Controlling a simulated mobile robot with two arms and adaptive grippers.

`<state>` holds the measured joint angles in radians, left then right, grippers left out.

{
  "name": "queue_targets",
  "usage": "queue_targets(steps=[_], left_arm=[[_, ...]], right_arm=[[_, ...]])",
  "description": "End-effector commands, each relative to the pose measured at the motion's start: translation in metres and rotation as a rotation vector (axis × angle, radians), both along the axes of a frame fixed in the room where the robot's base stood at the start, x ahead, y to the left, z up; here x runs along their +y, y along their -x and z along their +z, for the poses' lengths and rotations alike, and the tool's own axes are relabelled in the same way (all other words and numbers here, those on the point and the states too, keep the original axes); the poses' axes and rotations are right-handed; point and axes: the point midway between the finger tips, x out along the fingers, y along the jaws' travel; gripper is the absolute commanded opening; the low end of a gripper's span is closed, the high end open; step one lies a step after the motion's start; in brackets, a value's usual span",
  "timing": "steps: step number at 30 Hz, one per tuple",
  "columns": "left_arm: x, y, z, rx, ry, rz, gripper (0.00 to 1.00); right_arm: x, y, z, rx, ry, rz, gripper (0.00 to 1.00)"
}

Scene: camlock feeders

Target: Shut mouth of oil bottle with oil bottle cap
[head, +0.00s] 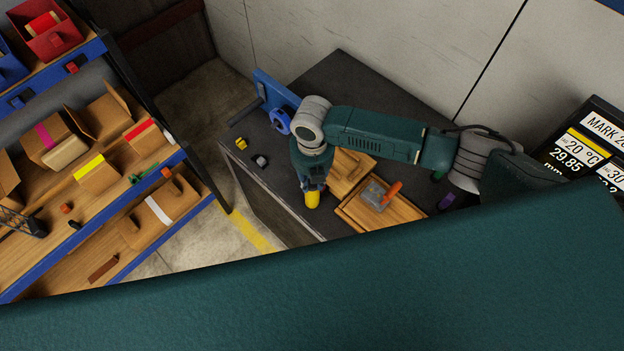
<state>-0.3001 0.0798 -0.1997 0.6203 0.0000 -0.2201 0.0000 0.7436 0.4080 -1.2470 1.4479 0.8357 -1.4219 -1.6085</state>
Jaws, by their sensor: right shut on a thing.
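My right gripper (313,186) points down over the near edge of the dark workbench (345,85). It is shut on a yellow object (313,201), whose lower part sticks out below the fingers. It is too small and covered to tell whether this is the oil bottle or its cap. I cannot pick out any other bottle or cap for certain. A small yellow item (241,143) lies at the bench's left end, apart from the gripper. My left gripper is not in view.
A wooden tray (408,212) holds a grey tool with an orange handle (394,189), right of the gripper. A blue roll (280,121) is at the back left of the bench. A loaded shelf rack (196,178) stands at left. My own teal body part hides the foreground.

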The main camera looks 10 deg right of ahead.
Motion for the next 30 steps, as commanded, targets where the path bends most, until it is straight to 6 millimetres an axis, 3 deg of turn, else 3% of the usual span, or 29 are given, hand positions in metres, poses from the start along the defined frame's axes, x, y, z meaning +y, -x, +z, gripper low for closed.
queue_targets(steps=[3, 13, 22, 30], left_arm=[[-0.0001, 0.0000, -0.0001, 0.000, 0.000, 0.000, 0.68], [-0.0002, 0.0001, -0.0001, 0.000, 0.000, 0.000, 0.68], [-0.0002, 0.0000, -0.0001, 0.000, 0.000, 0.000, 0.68], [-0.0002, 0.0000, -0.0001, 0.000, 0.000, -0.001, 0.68]], right_arm=[[-0.0001, 0.0008, -0.0011, 0.002, 0.000, -0.098, 0.00], [0.0001, 0.0010, -0.0013, 0.002, 0.001, -0.138, 0.00], [0.0000, 0.0012, -0.0024, 0.003, 0.000, -0.510, 0.00], [-0.0005, 0.0005, -0.0021, 0.001, 0.001, -0.530, 0.00]])
